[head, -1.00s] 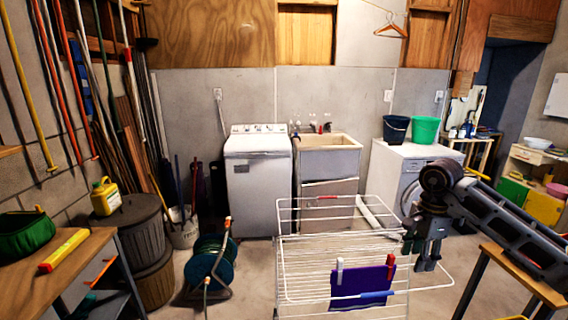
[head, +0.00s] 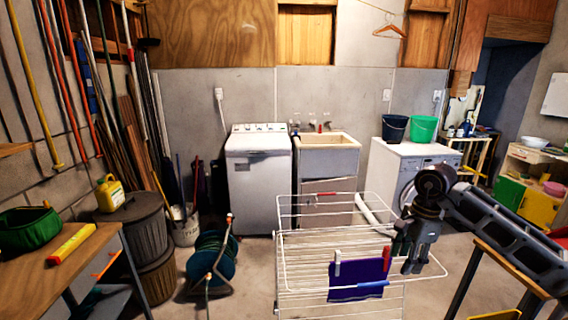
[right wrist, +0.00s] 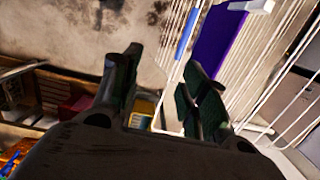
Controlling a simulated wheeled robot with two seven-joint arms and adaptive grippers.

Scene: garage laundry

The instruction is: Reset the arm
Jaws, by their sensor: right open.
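My right gripper (head: 410,260) hangs at the right side of the white drying rack, fingers pointing down. Its arm comes in from the right edge. In the right wrist view the gripper (right wrist: 160,90) has its two dark green-grey fingers spread apart, with nothing between them. The white wire drying rack (head: 310,250) stands on the floor in the middle. A purple cloth (head: 352,284) hangs over its front, with a white peg at its top; the cloth also shows in the right wrist view (right wrist: 218,40), beside the fingers. My left gripper is not in view.
A wooden-topped table (head: 517,272) stands at right, beneath my right arm. A workbench (head: 45,285) with a yellow-red level stands at left. A hose reel (head: 212,262) sits on the floor. Washer (head: 258,185) and sink (head: 328,160) line the back wall.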

